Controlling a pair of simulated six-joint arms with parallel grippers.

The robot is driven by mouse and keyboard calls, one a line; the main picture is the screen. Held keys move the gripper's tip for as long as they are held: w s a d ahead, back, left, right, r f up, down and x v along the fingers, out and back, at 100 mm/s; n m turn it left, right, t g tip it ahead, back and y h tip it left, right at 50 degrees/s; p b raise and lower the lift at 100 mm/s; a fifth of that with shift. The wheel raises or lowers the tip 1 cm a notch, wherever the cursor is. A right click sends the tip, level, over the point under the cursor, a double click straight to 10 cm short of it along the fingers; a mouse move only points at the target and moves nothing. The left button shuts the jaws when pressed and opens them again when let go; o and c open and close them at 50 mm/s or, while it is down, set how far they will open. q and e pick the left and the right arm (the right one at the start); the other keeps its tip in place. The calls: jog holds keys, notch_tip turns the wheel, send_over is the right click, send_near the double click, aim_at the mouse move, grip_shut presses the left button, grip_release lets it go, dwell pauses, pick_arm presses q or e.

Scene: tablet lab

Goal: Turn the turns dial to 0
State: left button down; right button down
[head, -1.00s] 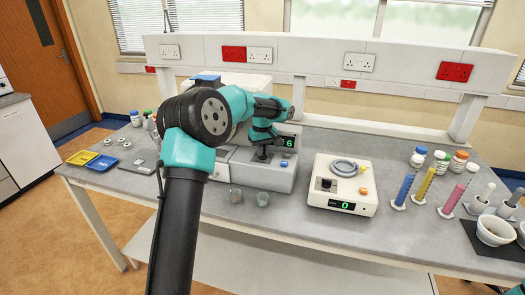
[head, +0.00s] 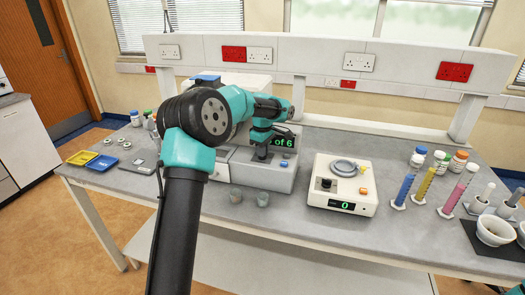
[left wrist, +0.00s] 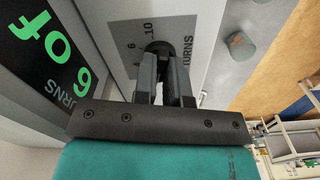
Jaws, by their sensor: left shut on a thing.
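The turns dial (left wrist: 158,47) is a dark round knob on a grey plate marked TURNS, with 6 and 10 legible beside it in the left wrist view. My left gripper (left wrist: 163,62) points down and is shut on the dial; its fingers hide much of the knob and its pointer. In the head view my left gripper (head: 262,150) is over the grey machine (head: 250,174). My right gripper is not in view.
A blue button (head: 284,164) sits right of the dial. Two small beakers (head: 263,199) stand before the machine. A cream device (head: 343,185) showing 0 stands to the right, with coloured cylinders (head: 425,183) beyond it. The bench front (head: 285,222) is clear.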

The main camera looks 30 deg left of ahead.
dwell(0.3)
pick_arm(q)
jog(key=c, duration=1.2)
grip_release()
jog(key=shift+r, duration=0.1)
notch_tip(320, 180, up, 17)
jog(key=shift+r, duration=0.15)
jog(key=shift+d, duration=0.1)
